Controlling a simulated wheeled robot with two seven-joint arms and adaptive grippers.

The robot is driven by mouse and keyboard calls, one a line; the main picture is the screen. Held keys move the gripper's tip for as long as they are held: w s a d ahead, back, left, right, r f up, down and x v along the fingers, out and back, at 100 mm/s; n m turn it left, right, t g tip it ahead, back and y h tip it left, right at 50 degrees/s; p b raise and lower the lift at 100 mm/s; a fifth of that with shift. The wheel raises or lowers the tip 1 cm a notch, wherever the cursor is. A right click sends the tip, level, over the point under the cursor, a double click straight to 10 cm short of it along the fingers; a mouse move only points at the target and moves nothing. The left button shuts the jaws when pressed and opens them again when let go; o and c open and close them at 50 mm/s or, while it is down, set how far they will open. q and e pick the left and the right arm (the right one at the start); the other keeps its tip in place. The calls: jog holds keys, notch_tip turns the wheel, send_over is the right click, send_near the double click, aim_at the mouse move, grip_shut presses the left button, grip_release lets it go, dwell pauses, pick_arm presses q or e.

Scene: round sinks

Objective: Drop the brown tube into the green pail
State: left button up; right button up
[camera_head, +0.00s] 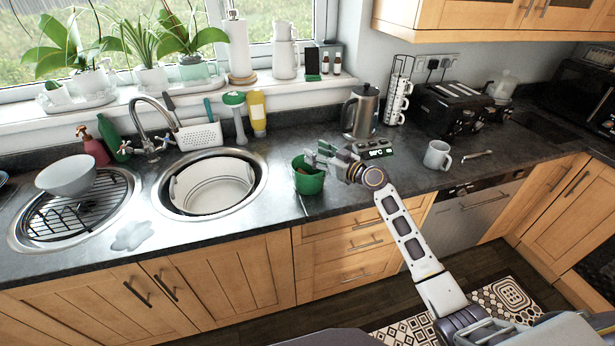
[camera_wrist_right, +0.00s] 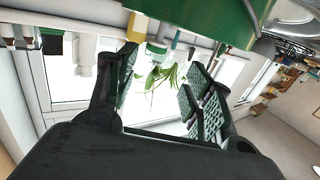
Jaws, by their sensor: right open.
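The green pail (camera_head: 308,179) stands on the dark worktop, right of the round sink with the white bowl. My right gripper (camera_head: 322,154) is over the pail's right rim, tilted, with its fingers apart. In the right wrist view the gripper (camera_wrist_right: 165,88) is open with nothing between its fingers, and the green pail (camera_wrist_right: 205,15) fills part of the top edge. I cannot make out the brown tube in either view; the pail's inside is mostly hidden by my gripper. My left gripper is not in view.
A steel kettle (camera_head: 361,112) stands behind the gripper, and a white mug (camera_head: 437,155) is to the right. The sink holding a white bowl (camera_head: 213,186) is left of the pail. The front worktop edge is close to the pail.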

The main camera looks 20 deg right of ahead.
jog(key=shift+s+d, duration=0.1)
jog(key=shift+s, duration=0.05)
jog(key=v, duration=1.1)
jog(key=shift+s+d, duration=0.2)
jog(key=shift+s, duration=0.1)
dwell(0.9)
